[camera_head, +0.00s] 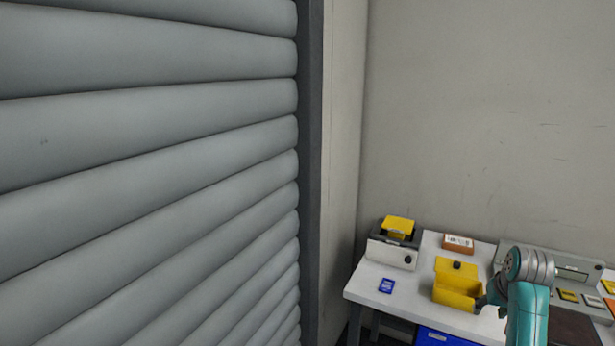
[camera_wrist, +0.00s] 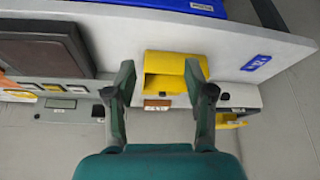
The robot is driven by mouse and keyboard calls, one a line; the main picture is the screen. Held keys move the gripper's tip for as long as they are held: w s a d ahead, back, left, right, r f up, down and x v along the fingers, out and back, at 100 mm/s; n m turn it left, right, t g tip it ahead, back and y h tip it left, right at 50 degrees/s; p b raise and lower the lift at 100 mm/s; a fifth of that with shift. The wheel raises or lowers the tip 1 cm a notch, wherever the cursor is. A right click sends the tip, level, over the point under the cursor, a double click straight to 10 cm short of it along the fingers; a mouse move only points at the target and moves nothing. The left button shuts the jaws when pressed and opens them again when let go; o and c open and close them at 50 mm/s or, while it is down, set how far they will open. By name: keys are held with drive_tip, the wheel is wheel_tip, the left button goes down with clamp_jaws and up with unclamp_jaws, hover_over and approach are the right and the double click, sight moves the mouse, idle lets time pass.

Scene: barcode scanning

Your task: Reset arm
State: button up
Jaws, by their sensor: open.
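My gripper (camera_wrist: 160,78) is open, its two fingers spread apart with nothing held between them. In the wrist view the yellow open box (camera_wrist: 165,84) shows between and beyond the fingers. In the head view my teal arm reaches over the right part of the table, and my gripper (camera_head: 487,301) is at the right side of the yellow box (camera_head: 457,296). The fingertips are small and dark there, and I cannot tell whether they touch the box.
The white table (camera_head: 365,283) holds a blue card (camera_head: 386,286), a white-and-black device (camera_head: 392,254) with a yellow top, an orange-brown labelled box (camera_head: 458,243) and a grey panel (camera_head: 508,263). A blue bin (camera_head: 440,338) is below. A grey slatted shutter (camera_head: 150,170) fills the left.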

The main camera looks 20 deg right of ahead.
drive_tip(key=s+a+f+n+t, duration=0.2)
drive_tip(key=a+f+t, duration=0.1)
drive_tip(key=a+f, duration=1.75)
drive_tip(key=s+a+f+n+t, duration=0.2)
drive_tip(key=s+a+t, duration=0.1)
drive_tip(key=s+a, duration=0.95)
drive_tip(key=s+a+r+n+t+y, duration=0.1)
drive_tip(key=s+a+r+t, duration=0.1)
drive_tip(key=s+a+r, duration=0.5)
drive_tip(key=s+a+r+n+t+y, duration=0.2)
drive_tip(key=s+a+r, duration=0.4)
drive_tip(key=s+r, duration=0.3)
drive_tip(key=s+t, duration=0.1)
drive_tip(key=s, duration=0.3)
drive_tip(key=shift+s+a+r+n, duration=0.15)
drive_tip(key=shift+s+a+n, duration=0.15)
drive_tip(key=shift+s+a, duration=0.1)
